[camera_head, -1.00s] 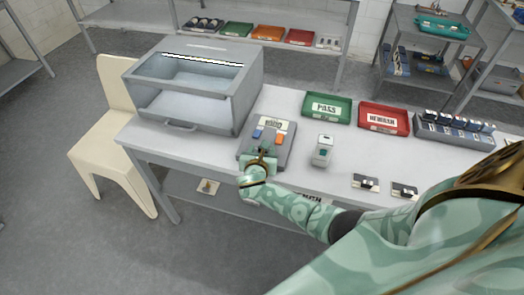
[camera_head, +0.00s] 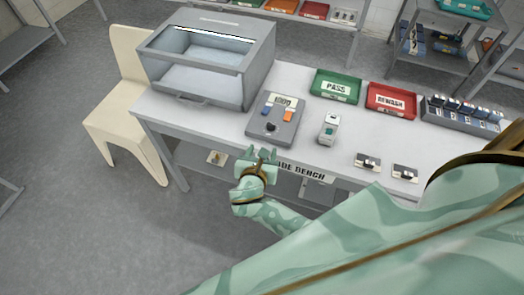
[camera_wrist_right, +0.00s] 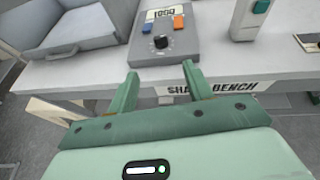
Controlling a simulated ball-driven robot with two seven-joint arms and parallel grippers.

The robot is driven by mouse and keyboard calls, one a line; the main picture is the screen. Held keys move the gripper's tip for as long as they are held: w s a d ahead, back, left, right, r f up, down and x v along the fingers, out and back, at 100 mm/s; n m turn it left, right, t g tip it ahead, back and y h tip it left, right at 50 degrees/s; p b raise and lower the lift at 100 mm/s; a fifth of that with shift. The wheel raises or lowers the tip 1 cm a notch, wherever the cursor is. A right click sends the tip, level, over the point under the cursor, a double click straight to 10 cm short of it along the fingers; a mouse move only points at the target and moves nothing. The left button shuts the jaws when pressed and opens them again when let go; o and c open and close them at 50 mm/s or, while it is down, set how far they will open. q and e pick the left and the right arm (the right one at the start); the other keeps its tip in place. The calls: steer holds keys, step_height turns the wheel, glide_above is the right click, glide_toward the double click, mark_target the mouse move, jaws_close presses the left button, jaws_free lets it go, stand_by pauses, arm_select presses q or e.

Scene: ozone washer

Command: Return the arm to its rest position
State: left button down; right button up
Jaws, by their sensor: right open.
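My right gripper (camera_head: 262,157) is just off the front edge of the bench, below the grey control box (camera_head: 274,122). In the right wrist view its two green fingers (camera_wrist_right: 160,90) are apart with nothing between them. The control box, with a blue button, an orange button and a dark knob, sits on the bench (camera_head: 215,119) near its front edge; it also shows in the right wrist view (camera_wrist_right: 178,52). The gripper is apart from it. My left gripper is not in view.
An open-fronted grey washer cabinet (camera_head: 203,62) stands at the bench's left, by a cream chair (camera_head: 128,101). A green PASS tray (camera_head: 335,86), a red REWASH tray (camera_head: 391,100), a small white device (camera_head: 328,128) and a grey rack (camera_head: 461,117) stand to the right. Floor in front is clear.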

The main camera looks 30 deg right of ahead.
steer(key=shift+s+a+r, duration=0.1)
steer(key=shift+s+a, duration=0.05)
steer(key=shift+s, duration=0.05)
stand_by(0.5)
steer(key=s+a+f+m+g+y, duration=0.1)
steer(key=s+f+m+g+y, duration=0.15)
steer(key=s+f+m, duration=0.4)
steer(key=s+a+f+m+g+y+b, duration=0.1)
steer(key=s+a+f+m+y, duration=0.15)
steer(key=f, duration=0.65)
steer(key=s+a+f+m+g+y, duration=0.1)
steer(key=s+f+m+y, duration=0.3)
steer(key=f, duration=0.4)
steer(key=s+d+f+m+g+b, duration=0.1)
steer(key=s+d+f+m, duration=0.1)
steer(key=s, duration=0.7)
steer(key=s+d+f+m+g+b, duration=0.1)
steer(key=s+d+f+m+g, duration=0.1)
steer(key=s+f+m, duration=0.3)
steer(key=s+d+f+m+g+b, duration=0.1)
steer(key=s+d+f+m+g, duration=0.1)
steer(key=s, duration=1.1)
step_height(320, 180, down, 3)
steer(key=shift+d+f+m, duration=0.15)
steer(key=shift+d+m, duration=0.45)
steer(key=shift+m, duration=0.5)
